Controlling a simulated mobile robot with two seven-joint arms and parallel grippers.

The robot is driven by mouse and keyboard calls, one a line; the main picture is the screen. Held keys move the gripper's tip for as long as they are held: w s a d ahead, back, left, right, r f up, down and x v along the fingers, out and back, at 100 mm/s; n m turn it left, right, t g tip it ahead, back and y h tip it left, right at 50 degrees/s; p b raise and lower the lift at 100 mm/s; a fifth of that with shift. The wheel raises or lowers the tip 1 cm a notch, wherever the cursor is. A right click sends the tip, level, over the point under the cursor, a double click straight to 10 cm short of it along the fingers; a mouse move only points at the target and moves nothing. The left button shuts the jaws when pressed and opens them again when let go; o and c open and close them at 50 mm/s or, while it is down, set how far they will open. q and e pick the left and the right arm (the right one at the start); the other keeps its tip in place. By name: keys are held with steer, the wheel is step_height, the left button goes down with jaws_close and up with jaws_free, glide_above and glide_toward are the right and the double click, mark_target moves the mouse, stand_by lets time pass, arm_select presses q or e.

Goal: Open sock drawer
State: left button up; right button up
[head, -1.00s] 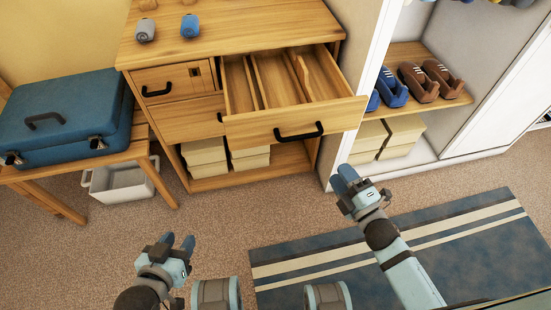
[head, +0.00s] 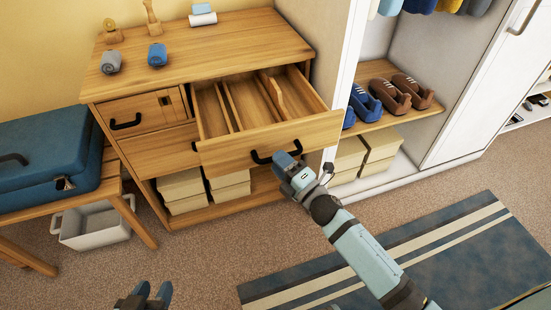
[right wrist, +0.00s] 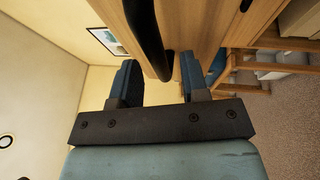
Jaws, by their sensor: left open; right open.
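The wooden drawer (head: 262,138) at the top right of the dresser (head: 200,50) is pulled well out. Its inside has several upright wooden dividers and looks empty. Its black bar handle (head: 262,158) is on the front panel. My right gripper (head: 284,160) is at the right end of this handle, open. In the right wrist view, the handle (right wrist: 150,45) runs between the two blue fingers of my right gripper (right wrist: 160,82), with no clear grip on it. My left gripper (head: 152,290) is open and empty, low over the carpet at the bottom edge.
A smaller shut drawer (head: 125,124) is at the left. Rolled socks (head: 157,54) lie on the dresser top. A blue suitcase (head: 45,150) rests on a wooden bench at left. A white wardrobe with shoes (head: 388,96) stands at right. A striped rug (head: 400,260) covers the floor in front.

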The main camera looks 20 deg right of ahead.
steer(key=shift+x, duration=1)
jaws_close()
steer(key=shift+s, duration=0.1)
